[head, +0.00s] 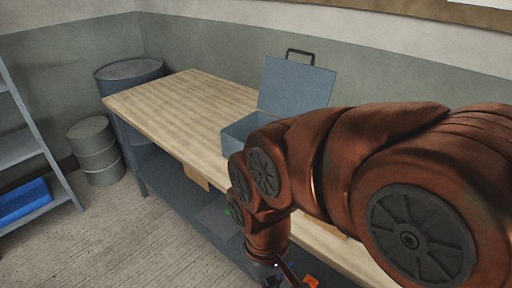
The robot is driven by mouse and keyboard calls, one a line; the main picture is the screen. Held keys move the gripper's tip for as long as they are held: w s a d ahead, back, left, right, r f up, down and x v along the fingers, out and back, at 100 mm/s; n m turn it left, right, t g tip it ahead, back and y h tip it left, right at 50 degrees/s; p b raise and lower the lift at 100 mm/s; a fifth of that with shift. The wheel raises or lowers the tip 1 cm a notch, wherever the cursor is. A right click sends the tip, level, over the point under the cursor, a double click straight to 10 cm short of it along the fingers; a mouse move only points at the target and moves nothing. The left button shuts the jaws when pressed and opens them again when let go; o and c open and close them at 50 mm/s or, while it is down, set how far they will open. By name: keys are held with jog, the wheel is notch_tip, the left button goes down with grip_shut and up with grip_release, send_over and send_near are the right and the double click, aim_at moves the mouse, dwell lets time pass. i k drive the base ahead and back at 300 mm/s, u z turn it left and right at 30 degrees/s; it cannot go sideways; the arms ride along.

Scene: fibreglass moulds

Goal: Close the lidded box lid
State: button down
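The blue-grey lidded box (239,130) stands on the wooden workbench, towards its back wall side. Its lid (295,86) is raised and stands nearly upright, with a dark handle (300,52) at its top edge. My copper-coloured arm crosses in front and hides the right and lower parts of the box. My gripper (287,281) is at the bottom edge of the head view, low in front of the bench and apart from the lid. Only part of it shows, with dark and orange pieces, and its fingertips are cut off.
The workbench (170,105) has a clear top left of the box and a grey lower shelf. A large dark drum (130,73) and a smaller grey drum (95,150) stand beyond its left end. A shelf rack at far left holds a blue bin (24,200). The floor at front left is free.

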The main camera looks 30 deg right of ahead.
aim_at(289, 89)
jog(key=z, duration=1.3)
jog(key=k, duration=0.45)
jog(key=z, duration=0.3)
jog(key=i, duration=0.45)
jog(key=u, duration=0.1)
